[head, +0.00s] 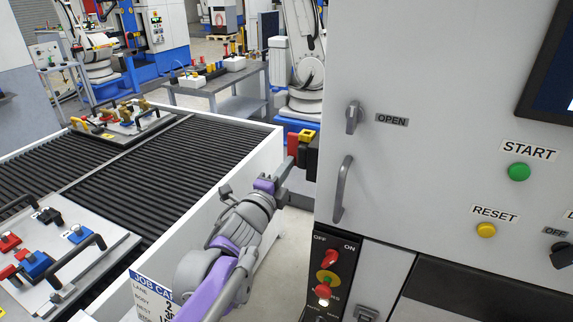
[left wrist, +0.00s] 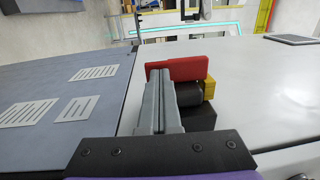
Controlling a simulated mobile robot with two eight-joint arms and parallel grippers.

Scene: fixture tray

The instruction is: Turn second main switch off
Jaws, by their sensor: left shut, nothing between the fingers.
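A switch with a red handle (head: 293,145), a yellow part (head: 306,135) and a black body (head: 312,158) sticks out from the left side of the grey cabinet (head: 400,70). In the left wrist view its red handle (left wrist: 177,68) lies across the top, above the black body (left wrist: 187,95). My left gripper (head: 288,167) is shut and empty, its tips right beside this switch; I cannot tell if they touch it. The fingers also show in the left wrist view (left wrist: 160,100). A red knob (head: 331,257) marked OFF and ON sits on the cabinet's lower front panel. My right gripper is out of view.
The cabinet front carries an OPEN latch (head: 353,117), a door handle (head: 342,190), a green START button (head: 518,172) and a yellow RESET button (head: 486,230). A roller conveyor (head: 95,165) with fixture trays stands left. A grey side table (head: 225,85) stands behind.

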